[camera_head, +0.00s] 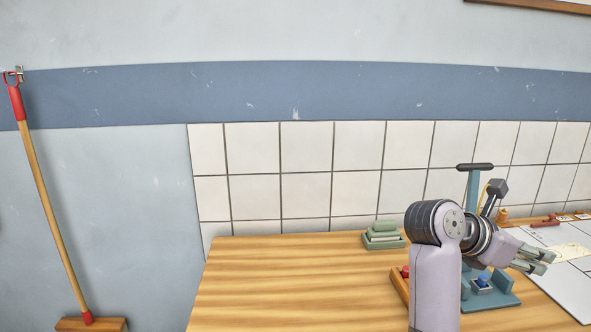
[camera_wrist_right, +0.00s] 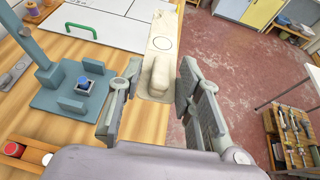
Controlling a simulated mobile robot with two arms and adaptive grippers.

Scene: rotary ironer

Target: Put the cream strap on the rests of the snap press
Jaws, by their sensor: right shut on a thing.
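The cream strap (camera_wrist_right: 164,32) is a long pale band with a printed circle in the wrist view. Its near end is between the fingers of my right gripper (camera_wrist_right: 157,92), which is shut on it. In the head view, my right gripper (camera_head: 545,262) is right of the press, and part of the strap (camera_head: 571,252) shows just beyond it. The teal snap press (camera_head: 473,190) stands on the wooden table, with a blue-topped block (camera_wrist_right: 85,83) at its base centre. Two upright rests (camera_wrist_right: 72,105) flank this block, with no strap on them. My left gripper is not in view.
A white board (camera_wrist_right: 110,22) with a green handle lies beside the press. A wooden tray (camera_wrist_right: 33,150) is near the press. A tool rack (camera_wrist_right: 294,130) stands beyond the table edge. The table's left side is clear.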

